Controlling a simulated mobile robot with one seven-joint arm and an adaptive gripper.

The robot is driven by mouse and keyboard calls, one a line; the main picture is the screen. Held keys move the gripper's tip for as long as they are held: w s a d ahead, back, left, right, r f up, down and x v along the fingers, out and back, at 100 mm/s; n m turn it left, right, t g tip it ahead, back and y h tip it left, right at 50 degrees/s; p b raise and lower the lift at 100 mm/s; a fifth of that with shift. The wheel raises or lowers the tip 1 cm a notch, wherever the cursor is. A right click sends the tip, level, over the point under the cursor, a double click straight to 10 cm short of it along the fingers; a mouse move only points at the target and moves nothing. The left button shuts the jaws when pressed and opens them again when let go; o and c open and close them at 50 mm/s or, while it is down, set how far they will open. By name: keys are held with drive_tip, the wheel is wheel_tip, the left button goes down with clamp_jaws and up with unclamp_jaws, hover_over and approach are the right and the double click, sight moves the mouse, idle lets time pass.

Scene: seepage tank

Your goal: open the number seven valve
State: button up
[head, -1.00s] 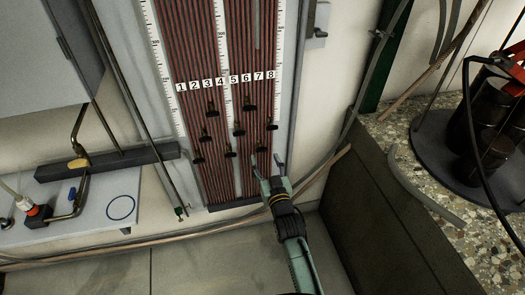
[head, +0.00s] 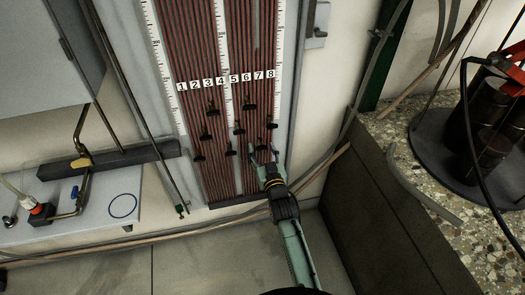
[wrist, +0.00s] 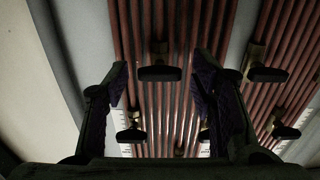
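The number seven valve (head: 261,148) is a small dark handle on a brass stem, in the lower row on the tube panel, below label 7 (head: 258,76). In the wrist view the valve (wrist: 160,73) shows between the fingers, its dark bar lying across the red-brown tubes. My gripper (head: 264,154) is open and empty, its two fingers spread to either side of this valve. I cannot tell whether either finger touches it. The number eight valve (head: 272,125) sits just above and to the right; it shows low left in the wrist view (wrist: 131,134).
Valve four (wrist: 268,73) stands to the right in the wrist view, with other valves nearby. A dark-sided ledge with a speckled top (head: 440,205) lies right of the panel. A hose (head: 355,115) runs down the wall there. A white bench (head: 105,205) stands at left.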

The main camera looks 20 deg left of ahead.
drive_tip(key=c, duration=1)
drive_tip(key=shift+c, duration=0.2)
drive_tip(key=shift+n, duration=0.4)
drive_tip(key=n+p, duration=0.1)
drive_tip(key=n, duration=0.2)
drive_tip(key=shift+n, duration=0.3)
drive_tip(key=n+p, duration=0.1)
drive_tip(key=n, duration=0.4)
drive_tip(key=n+p, duration=0.1)
drive_tip(key=n, duration=0.8)
drive_tip(key=shift+n, duration=0.3)
drive_tip(key=shift+f, duration=0.15)
idle(0.6)
